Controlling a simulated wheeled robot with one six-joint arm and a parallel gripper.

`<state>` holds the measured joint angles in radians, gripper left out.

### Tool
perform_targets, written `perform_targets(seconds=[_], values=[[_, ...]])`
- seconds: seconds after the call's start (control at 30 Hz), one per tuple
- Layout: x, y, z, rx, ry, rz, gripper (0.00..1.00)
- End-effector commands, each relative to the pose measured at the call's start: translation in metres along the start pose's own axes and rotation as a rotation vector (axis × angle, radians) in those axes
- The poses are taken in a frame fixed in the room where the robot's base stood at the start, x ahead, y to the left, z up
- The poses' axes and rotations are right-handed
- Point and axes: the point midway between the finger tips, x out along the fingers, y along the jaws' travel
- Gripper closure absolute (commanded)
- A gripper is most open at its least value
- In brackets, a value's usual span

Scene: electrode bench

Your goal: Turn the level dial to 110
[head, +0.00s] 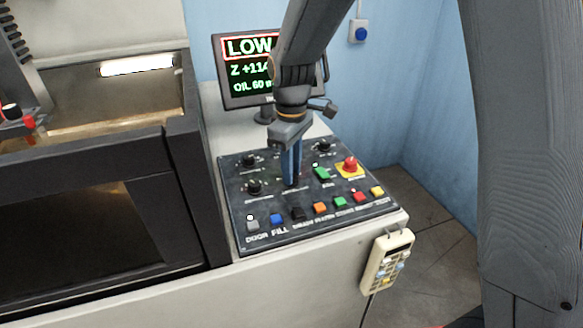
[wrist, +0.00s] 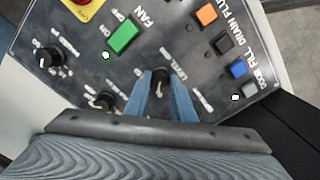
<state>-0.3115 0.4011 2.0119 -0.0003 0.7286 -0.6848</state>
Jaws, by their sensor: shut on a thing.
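The level dial (wrist: 160,84) is a small dark knob on the black control panel (wrist: 208,88), beside the word LEVEL in the wrist view. My gripper (wrist: 166,100) reaches down over it, with one blue finger on each side, and is shut on it. In the head view my gripper (head: 291,182) points down at the middle of the panel, and its fingers hide the dial. The dial's scale and pointer are too small to read. The monitor (head: 241,72) shows LOW in a red box, a Z line and OIL 60, partly covered by my arm.
Several other black knobs stand nearby, including one (wrist: 47,57) at the left of the wrist view. A green FAN button (head: 322,174) and a red emergency stop (head: 349,164) lie to the right. Coloured buttons line the front edge, including blue FILL (head: 277,219). A pendant (head: 388,262) hangs in front.

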Motion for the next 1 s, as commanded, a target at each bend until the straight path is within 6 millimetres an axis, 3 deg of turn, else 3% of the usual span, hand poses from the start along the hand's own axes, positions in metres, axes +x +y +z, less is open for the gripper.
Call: perform_targets(seconds=[0.7, 1.0], values=[[-0.0015, -0.0006, -0.0002, 0.547, 0.0, -0.001, 1.0], [-0.001, -0.0004, -0.0004, 0.68, 0.0, -0.001, 1.0]])
